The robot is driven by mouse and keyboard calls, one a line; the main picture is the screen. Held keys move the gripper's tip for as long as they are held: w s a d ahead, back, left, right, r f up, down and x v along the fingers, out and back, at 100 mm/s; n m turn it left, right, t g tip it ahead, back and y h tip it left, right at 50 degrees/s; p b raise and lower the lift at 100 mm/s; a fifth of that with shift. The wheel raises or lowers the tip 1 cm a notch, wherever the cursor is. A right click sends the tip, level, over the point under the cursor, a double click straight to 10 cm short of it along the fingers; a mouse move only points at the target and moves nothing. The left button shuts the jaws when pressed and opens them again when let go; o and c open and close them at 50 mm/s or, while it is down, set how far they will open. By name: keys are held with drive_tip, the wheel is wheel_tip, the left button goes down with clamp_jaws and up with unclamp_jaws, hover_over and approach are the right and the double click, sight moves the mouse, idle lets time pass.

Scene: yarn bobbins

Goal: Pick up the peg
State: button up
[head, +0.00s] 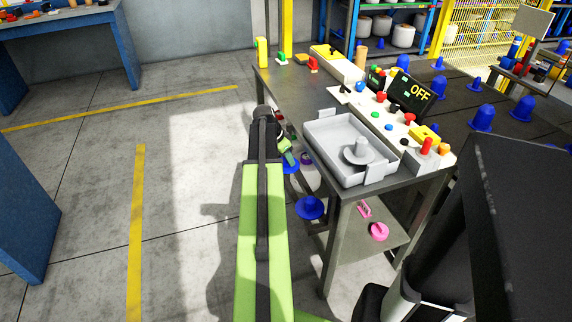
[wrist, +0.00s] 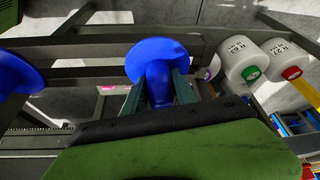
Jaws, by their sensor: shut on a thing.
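A blue peg (wrist: 156,60) with a round flange is in the middle of the wrist view. My gripper (wrist: 158,90) is shut on its narrow shaft, with one finger on each side. In the head view, my gripper (head: 287,150) is beside the left side of the workbench, and part of the blue peg (head: 291,167) shows just below the fingers. A second blue peg (head: 310,207) is on the bench's side nearer the camera. Its flange also shows at the left edge of the wrist view (wrist: 18,70). The far end of the held peg is hidden.
The workbench (head: 345,188) carries a grey tray (head: 330,170) with a grey cone-like piece, and a button panel (head: 395,120) with an OFF display. Pink pieces (head: 379,231) lie on the lower shelf. White bobbins (wrist: 245,62) show right in the wrist view. Floor left is clear.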

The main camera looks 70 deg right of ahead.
clamp_jaws()
drive_tip(key=shift+r, duration=0.1)
drive_tip(key=shift+r+p, duration=0.25)
drive_tip(key=shift+p, duration=0.15)
wheel_tip(320, 180, up, 3)
drive_tip(key=p, duration=0.3)
drive_tip(key=shift+r, duration=0.2)
drive_tip(key=w+a, duration=1)
drive_tip(key=a, duration=0.4)
drive_tip(key=shift+w+a+f, duration=0.3)
drive_tip(key=shift+a, duration=0.05)
drive_tip(key=shift+r+p, duration=0.6)
drive_tip(key=shift+r, duration=0.15)
